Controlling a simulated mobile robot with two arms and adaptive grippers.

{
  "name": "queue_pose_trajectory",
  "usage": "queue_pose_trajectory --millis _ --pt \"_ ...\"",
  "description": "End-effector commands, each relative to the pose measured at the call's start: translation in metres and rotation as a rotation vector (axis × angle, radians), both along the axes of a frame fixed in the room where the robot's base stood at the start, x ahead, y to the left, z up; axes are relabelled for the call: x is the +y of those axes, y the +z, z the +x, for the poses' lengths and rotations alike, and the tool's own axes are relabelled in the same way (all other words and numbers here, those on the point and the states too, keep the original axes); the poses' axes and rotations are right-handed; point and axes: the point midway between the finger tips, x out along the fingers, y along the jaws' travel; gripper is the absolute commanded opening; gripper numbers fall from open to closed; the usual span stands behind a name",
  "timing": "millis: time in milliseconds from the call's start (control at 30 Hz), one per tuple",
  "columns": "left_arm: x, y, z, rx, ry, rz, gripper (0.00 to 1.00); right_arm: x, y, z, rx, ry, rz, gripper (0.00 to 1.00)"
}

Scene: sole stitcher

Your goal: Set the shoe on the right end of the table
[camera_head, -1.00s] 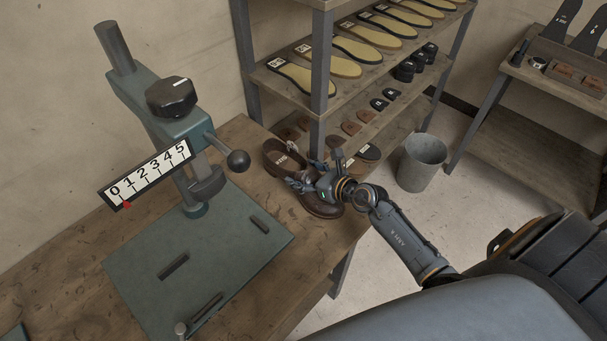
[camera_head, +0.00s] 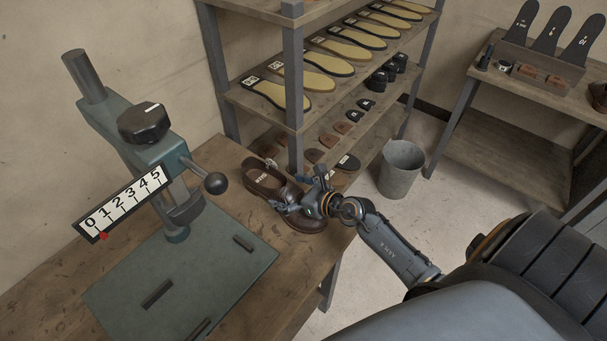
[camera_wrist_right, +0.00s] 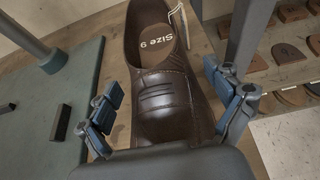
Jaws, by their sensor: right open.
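The brown leather shoe (camera_head: 266,184) lies upright on the right end of the wooden table (camera_head: 236,150), beside the stitching machine. In the right wrist view the shoe (camera_wrist_right: 163,90) has a "Size 9" insole and a tag at its opening. My right gripper (camera_head: 282,192) is at the shoe in the head view. In the wrist view its open fingers (camera_wrist_right: 170,105) stand on both sides of the shoe's front half, with gaps visible. The toe is partly hidden by the gripper's own body. My left gripper is not in view.
The green stitching machine (camera_head: 150,150) with its base plate (camera_head: 180,262) and number scale stands left of the shoe. A shelf rack (camera_head: 292,75) with soles is behind. A grey bin (camera_head: 401,168) stands on the floor at right, and another table (camera_head: 545,95) is at the far right.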

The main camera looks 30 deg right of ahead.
Motion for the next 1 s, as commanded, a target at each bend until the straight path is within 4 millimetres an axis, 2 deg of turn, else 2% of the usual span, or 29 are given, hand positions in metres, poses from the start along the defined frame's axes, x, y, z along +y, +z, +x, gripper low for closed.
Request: queue_pose_trajectory --millis 300,500,667,1000 --pt "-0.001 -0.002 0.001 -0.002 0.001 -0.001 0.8 -0.021 0.025 -0.062 0.004 0.001 -0.002 0.92" --pt "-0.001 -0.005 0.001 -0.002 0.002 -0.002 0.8 -0.03 0.036 -0.085 0.002 0.0 -0.002 0.92" --pt "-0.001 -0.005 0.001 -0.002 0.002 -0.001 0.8 -0.032 0.041 -0.092 0.0 0.001 0.0 0.92" --pt "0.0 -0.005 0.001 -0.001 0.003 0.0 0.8 -0.032 0.041 -0.092 0.0 0.001 0.0 0.92"
